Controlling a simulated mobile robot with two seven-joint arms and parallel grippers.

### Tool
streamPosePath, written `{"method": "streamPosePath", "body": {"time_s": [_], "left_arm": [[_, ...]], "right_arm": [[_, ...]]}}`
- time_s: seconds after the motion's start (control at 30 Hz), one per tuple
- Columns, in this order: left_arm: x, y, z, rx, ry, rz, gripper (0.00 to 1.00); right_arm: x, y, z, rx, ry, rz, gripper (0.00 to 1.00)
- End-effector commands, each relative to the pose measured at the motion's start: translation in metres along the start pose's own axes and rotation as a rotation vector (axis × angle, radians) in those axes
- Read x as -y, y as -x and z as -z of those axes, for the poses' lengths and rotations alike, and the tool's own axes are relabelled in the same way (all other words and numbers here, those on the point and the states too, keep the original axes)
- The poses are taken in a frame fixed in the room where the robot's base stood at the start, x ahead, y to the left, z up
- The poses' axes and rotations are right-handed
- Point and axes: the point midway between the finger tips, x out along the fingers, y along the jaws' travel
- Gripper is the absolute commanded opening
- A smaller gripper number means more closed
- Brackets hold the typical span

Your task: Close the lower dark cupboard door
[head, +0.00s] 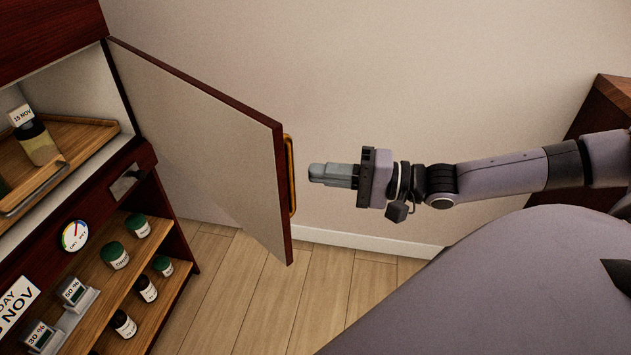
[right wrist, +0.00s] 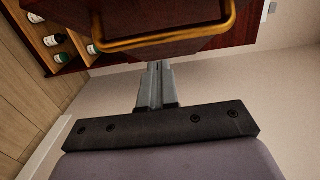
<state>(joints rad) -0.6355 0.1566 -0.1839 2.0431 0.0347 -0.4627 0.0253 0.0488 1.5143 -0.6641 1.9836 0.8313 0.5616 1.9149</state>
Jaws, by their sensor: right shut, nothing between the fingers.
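The dark cupboard door (head: 205,135) stands wide open in the head view, hinged at its left on the cabinet, with its pale inner face showing. A brass handle (head: 290,175) is on its outer side near the free edge. My right gripper (head: 312,172) is shut and empty, just right of the handle and pointing left at it. In the right wrist view the closed fingertips (right wrist: 158,66) are near the door's dark outer face, with the brass handle (right wrist: 165,38) beyond them. I cannot tell whether they touch the door. My left gripper is not in view.
The open compartment holds a wooden tray (head: 85,135) with a labelled jar (head: 36,142). Lower shelves (head: 105,285) hold several small bottles and small display devices. A round dial (head: 75,235) is on the cabinet front. Wooden floor (head: 260,300) lies below the door. Dark furniture (head: 603,110) stands at the right.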

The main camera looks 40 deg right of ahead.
Motion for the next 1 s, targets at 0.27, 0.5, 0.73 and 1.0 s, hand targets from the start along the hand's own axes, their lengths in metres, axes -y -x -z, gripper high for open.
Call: {"method": "streamPosePath", "body": {"time_s": [0.27, 0.5, 0.73, 1.0], "left_arm": [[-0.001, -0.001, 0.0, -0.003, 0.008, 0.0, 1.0], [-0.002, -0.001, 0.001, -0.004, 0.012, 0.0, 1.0], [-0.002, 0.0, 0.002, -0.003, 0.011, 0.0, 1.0], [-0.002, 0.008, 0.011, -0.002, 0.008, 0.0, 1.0]], "right_arm": [[0.001, -0.015, -0.015, 0.0, 0.001, 0.001, 0.0], [0.001, -0.016, -0.016, -0.001, 0.003, 0.0, 0.0], [0.001, -0.016, -0.016, -0.002, 0.002, 0.0, 0.0], [0.004, -0.021, -0.022, -0.018, -0.001, 0.002, 0.0]]}}
